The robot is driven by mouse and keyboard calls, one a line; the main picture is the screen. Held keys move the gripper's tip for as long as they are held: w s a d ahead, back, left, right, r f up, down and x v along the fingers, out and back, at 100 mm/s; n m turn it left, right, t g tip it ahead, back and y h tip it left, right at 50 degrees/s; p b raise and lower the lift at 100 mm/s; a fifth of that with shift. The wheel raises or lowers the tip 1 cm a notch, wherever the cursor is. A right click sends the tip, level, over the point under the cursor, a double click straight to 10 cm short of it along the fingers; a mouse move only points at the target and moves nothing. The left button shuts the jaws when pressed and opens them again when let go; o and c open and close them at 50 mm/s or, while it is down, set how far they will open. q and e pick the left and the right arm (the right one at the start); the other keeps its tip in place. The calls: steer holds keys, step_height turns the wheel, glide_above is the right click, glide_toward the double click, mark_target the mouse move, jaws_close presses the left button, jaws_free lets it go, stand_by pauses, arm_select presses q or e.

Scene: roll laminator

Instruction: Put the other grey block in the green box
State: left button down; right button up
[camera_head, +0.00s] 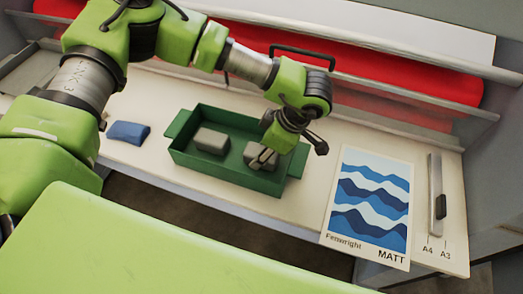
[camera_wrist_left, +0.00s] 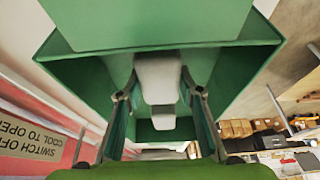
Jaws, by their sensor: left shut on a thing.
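The green box (camera_head: 238,182) stands on the pale table, open at the top. One grey block (camera_head: 211,140) lies inside its left part. My left gripper (camera_head: 264,152) reaches down into the right part of the box. It is shut on the other grey block (camera_head: 257,158), which the fingers partly cover. In the left wrist view, the fingers (camera_wrist_left: 159,88) stand on both sides of the held block (camera_wrist_left: 158,72), with the first block (camera_wrist_left: 163,118) beyond it. Whether the held block touches the box floor I cannot tell. My right gripper is not in view.
A blue block (camera_head: 128,132) lies left of the box. A blue wave poster (camera_head: 370,205) lies to the right, next to a slider with A4 and A3 marks (camera_head: 437,205). The laminator's red roll (camera_head: 370,80) runs behind.

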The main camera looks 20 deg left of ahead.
arm_select(q)
steer(key=shift+f, duration=0.15)
steer(key=c, duration=1.4)
jaws_free()
steer(key=shift+r+p, duration=0.35)
steer(key=b+v, duration=0.3)
steer(key=v, duration=0.3)
steer(key=shift+d+b, duration=0.2)
steer(key=shift+b, duration=0.15)
steer(key=shift+d+r, duration=0.15)
steer(key=shift+r, duration=0.45)
